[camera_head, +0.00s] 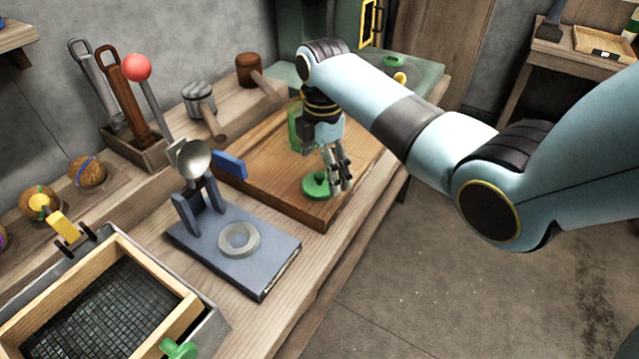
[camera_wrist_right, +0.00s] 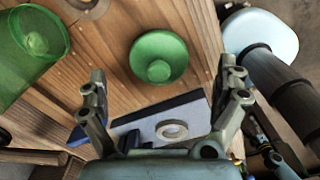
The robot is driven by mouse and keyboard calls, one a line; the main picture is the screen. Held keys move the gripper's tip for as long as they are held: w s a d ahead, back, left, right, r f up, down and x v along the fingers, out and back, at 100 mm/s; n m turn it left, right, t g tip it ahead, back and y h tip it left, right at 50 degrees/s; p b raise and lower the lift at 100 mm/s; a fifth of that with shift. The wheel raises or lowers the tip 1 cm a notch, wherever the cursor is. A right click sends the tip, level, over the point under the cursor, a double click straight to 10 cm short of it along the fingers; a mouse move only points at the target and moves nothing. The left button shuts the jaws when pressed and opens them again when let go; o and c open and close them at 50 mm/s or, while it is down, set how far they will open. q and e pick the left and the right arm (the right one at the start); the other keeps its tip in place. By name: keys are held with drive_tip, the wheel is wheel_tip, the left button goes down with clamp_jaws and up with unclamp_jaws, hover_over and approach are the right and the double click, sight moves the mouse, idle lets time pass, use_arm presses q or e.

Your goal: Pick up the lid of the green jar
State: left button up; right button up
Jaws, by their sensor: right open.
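The green lid (camera_head: 316,187), a round disc with a knob, lies on the wooden board near its front edge. In the right wrist view the lid (camera_wrist_right: 158,57) lies on the board, beyond and between my fingertips, apart from them. The green jar (camera_head: 294,132) is see-through and stands on the board, partly hidden behind my right wrist; it also shows at the upper left of the wrist view (camera_wrist_right: 30,48). My right gripper (camera_head: 339,178) is open and empty above the board, close beside the lid; its fingers (camera_wrist_right: 165,92) are spread. My left gripper is not in view.
A blue-grey press (camera_head: 275,262) with a pale ring (camera_head: 239,240) stands left of the wooden board (camera_head: 270,193). A framed dark tray (camera_head: 95,310) is at lower left. Mallets and a tool box (camera_head: 135,160) line the back. Bare board surrounds the lid.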

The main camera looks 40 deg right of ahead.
sight(322, 173)
wheel_tip(322, 173, down, 3)
drive_tip(key=shift+f, duration=0.2)
drive_tip(key=shift+c, duration=0.4)
drive_tip(key=c, duration=0.9)
drive_tip(key=shift+r, duration=0.15)
